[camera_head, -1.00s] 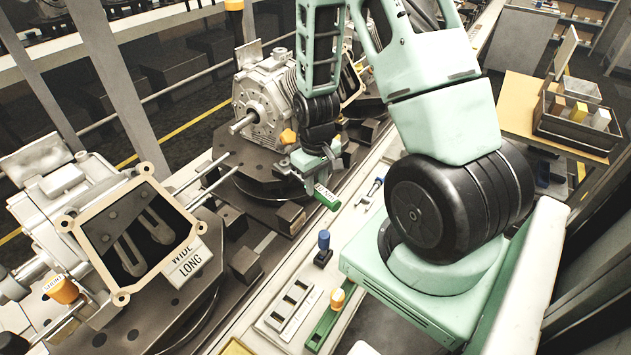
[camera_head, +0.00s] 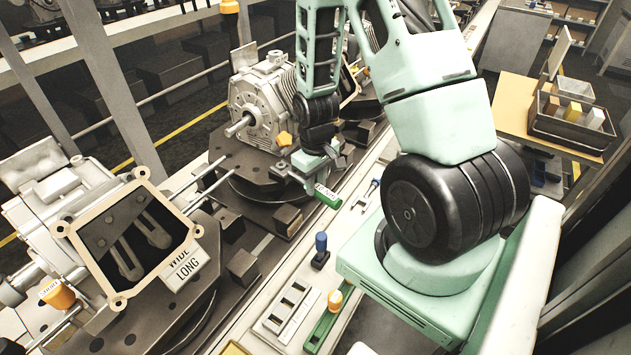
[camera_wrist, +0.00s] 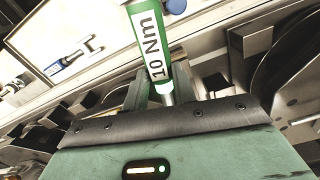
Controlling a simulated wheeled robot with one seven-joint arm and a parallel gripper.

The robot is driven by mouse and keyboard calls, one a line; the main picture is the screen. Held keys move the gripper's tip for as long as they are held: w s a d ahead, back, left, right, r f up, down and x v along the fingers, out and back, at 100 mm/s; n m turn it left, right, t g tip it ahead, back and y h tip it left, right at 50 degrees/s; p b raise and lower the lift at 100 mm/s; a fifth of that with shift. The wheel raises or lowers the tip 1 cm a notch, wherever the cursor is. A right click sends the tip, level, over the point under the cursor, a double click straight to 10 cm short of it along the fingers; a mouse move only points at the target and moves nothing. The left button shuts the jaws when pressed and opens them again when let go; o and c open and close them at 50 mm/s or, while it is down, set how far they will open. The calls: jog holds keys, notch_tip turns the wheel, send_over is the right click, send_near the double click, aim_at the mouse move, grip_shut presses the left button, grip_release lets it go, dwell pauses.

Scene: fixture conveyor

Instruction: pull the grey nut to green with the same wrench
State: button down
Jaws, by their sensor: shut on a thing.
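My gripper (camera_head: 312,164) is shut on a green wrench (camera_head: 327,196), low beside the round dark fixture in the middle of the head view. In the wrist view the wrench (camera_wrist: 153,38) shows a white label reading "10 Nm". Its green handle points away from my gripper, and its metal shank runs in behind the dark gripper edge. The wrench's working end is hidden in both views. I cannot pick out the grey nut; my gripper and wrist may cover it. A small green light shows on my gripper's body in the wrist view.
A grey gear housing (camera_head: 262,104) stands on the fixture behind my gripper. An open housing with a "WIDE LONG" tag (camera_head: 186,266) is at left. A blue-handled tool (camera_head: 371,192) lies on the pale rail. A blue knob (camera_head: 321,241) and slotted plate (camera_head: 287,309) stand nearer.

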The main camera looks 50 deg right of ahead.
jog(key=shift+r, duration=0.2)
jog(key=shift+r+p, duration=0.7)
jog(key=shift+p, duration=0.05)
jog(key=shift+r+p, duration=1.5)
jog(key=shift+r, duration=0.3)
jog(key=c, duration=1.9)
grip_release()
grip_shut()
